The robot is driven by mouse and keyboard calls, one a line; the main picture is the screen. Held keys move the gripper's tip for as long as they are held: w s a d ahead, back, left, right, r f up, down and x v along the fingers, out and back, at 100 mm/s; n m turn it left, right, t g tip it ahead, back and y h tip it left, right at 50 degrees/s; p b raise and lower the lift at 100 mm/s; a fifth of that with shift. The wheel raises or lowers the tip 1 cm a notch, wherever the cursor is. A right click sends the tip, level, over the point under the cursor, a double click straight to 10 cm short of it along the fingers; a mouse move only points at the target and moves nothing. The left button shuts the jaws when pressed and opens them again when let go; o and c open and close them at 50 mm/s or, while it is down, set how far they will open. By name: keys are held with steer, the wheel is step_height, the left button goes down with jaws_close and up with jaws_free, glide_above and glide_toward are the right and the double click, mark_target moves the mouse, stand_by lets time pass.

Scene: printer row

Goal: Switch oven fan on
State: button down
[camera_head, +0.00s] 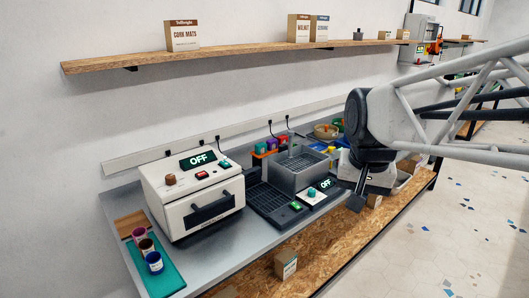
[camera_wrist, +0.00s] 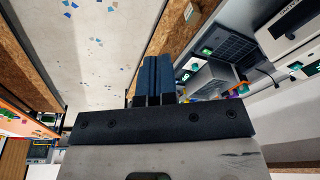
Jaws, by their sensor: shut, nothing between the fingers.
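The white oven (camera_head: 205,210) stands on the grey bench at the left, its door with a dark handle shut. Its display (camera_head: 198,159) reads OFF, with a red switch (camera_head: 202,175) below and a brown knob (camera_head: 170,180) to the left. A white box, probably the oven, shows in part at the wrist view's top right (camera_wrist: 290,25). My gripper (camera_head: 356,203) points down near the bench's front edge, well right of the oven and touching nothing I can see. In the wrist view its dark fingers (camera_wrist: 158,62) are together and empty.
A dark slotted plate (camera_head: 272,203) with a green light lies beside the oven. Small jars (camera_head: 154,262) stand on a teal mat at front left. A wooden shelf (camera_head: 260,50) runs above.

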steer(key=w+a+r+m+g, duration=0.1)
steer(key=w+a+r+m, duration=0.1)
steer(key=w+a, duration=0.7)
steer(key=w+a+r+m, duration=0.1)
steer(key=w+a+r, duration=0.3)
steer(key=w, duration=0.8)
steer(key=w+a+f+m, duration=0.1)
steer(key=w+a+f, duration=0.1)
steer(key=w+a, duration=0.6)
steer(key=w+a+f+m+g, duration=0.1)
steer(key=w+a+f+m, duration=0.1)
steer(key=w+a, duration=0.5)
steer(key=shift+w+a+f+m, duration=0.25)
steer(key=shift+w+a+m, duration=0.1)
steer(key=shift+a, duration=2.9)
steer(key=shift+f, duration=0.1)
step_height(320, 180, down, 2)
steer(key=shift+f, duration=0.25)
steer(key=shift+r, duration=0.15)
steer(key=shift+r, duration=0.6)
